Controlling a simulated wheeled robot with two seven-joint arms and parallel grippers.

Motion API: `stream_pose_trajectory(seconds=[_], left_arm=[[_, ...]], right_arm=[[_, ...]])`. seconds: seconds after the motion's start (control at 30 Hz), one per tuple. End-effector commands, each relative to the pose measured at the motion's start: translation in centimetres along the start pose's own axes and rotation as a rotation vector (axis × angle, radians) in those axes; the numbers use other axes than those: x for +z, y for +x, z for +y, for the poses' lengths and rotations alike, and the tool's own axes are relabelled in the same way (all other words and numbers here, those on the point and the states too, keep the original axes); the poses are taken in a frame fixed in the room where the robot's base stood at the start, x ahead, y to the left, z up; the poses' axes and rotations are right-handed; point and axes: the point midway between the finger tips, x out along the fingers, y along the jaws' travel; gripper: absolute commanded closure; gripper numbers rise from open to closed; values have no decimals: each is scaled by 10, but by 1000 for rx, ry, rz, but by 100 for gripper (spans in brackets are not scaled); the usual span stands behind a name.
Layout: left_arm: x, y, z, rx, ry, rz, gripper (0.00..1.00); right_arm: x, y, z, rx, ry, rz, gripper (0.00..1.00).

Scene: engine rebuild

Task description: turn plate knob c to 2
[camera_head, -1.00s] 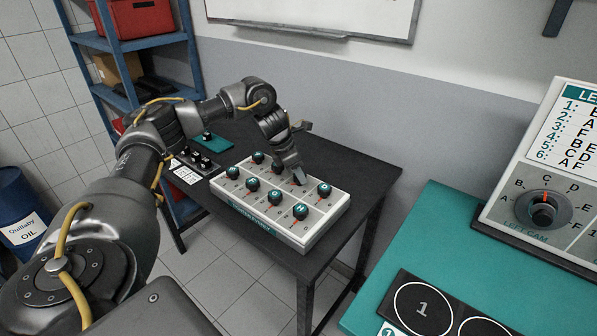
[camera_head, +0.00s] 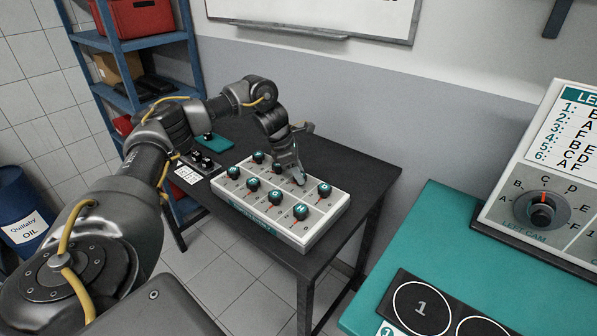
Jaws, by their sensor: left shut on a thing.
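A white plate box (camera_head: 322,221) with a teal front strip sits on the black table. It carries two rows of black knobs with teal lettered caps. In the front row I see knobs such as G (camera_head: 275,198) and H (camera_head: 300,211). A knob (camera_head: 324,189) stands at the right end of the back row. My left gripper (camera_head: 298,180) points down onto the back row, just left of that end knob. It is shut on a knob there, which the fingers mostly hide. I cannot read that knob's letter or its setting. My right gripper is not in view.
Left of the box, a small dark switch panel (camera_head: 205,163) and a teal piece (camera_head: 216,141) lie on the black table (camera_head: 362,170). A teal bench (camera_head: 412,237) at right holds a numbered dark mat (camera_head: 392,297) and a dial console (camera_head: 508,212). A blue shelf (camera_head: 113,100) stands behind my left arm.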

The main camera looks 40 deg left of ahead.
Motion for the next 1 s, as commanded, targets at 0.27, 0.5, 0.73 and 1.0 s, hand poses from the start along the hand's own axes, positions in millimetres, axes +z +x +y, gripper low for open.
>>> stream_pose_trajectory(seconds=[0.27,0.5,0.73,1.0], left_arm=[[0,0,0,2,-1,0,41],[0,-1,0,1,-1,0,41],[0,-29,1,4,0,-4,41],[1,-87,1,5,-1,-2,41]], right_arm=[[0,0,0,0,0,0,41],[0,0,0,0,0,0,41],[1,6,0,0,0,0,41],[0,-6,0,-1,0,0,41]])
